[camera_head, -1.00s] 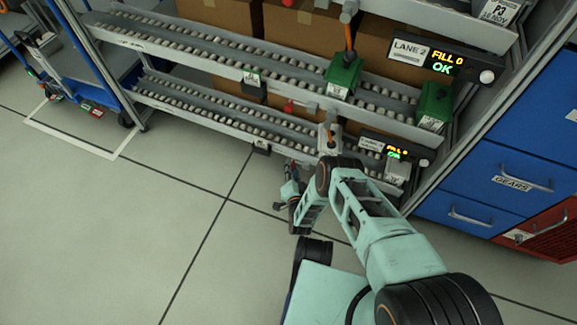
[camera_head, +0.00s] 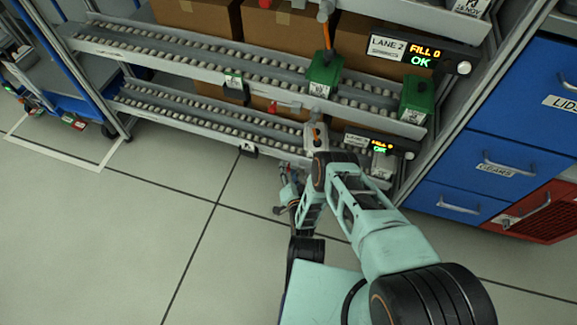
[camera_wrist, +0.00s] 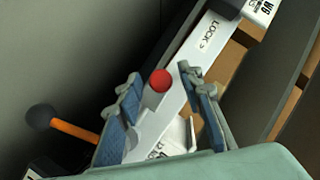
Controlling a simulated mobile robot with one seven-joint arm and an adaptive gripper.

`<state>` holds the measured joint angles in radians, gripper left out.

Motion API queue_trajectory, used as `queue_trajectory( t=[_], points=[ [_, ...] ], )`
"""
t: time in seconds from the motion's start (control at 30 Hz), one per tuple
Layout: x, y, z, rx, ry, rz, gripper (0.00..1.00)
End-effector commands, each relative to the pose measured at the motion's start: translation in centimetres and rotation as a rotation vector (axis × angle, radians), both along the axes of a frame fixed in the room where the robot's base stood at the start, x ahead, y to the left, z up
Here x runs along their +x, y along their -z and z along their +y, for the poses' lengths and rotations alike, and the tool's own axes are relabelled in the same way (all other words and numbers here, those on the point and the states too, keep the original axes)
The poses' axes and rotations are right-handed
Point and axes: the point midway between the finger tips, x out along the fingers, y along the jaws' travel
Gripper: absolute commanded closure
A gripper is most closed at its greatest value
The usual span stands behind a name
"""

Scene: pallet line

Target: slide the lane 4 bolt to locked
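In the wrist view a red round knob (camera_wrist: 160,81) stands on a pale metal strip (camera_wrist: 182,90) marked "LOCK >", which I take for the bolt. My gripper (camera_wrist: 159,75) is open, with one finger on each side of the knob. Gaps show between the fingers and the knob, and I cannot tell its depth between them. In the head view my gripper (camera_head: 284,190) is low at the front of the bottom rack lane (camera_head: 210,124), partly hidden by my arm. The bottom lane's sign (camera_head: 370,143) is too small to read.
An orange lever with a black ball (camera_wrist: 38,117) sticks out left of my gripper. The lane 2 sign (camera_head: 405,50) reads "FILL 0 OK". Green blocks (camera_head: 323,75) sit along the upper lane. Blue drawers (camera_head: 500,165) stand right. The floor (camera_head: 110,240) at left is clear.

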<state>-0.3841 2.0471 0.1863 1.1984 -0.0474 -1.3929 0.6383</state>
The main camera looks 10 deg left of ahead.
Motion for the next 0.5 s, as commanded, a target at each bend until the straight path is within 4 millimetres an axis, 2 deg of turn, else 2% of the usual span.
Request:
queue_trajectory(
  t=[0.17,0.5],
  points=[
    [0.1,-1.5,0.0,0.001,0.001,0.0,0.65],
    [0.4,-7.0,-0.1,0.002,0.004,-0.007,0.65]
  ],
)
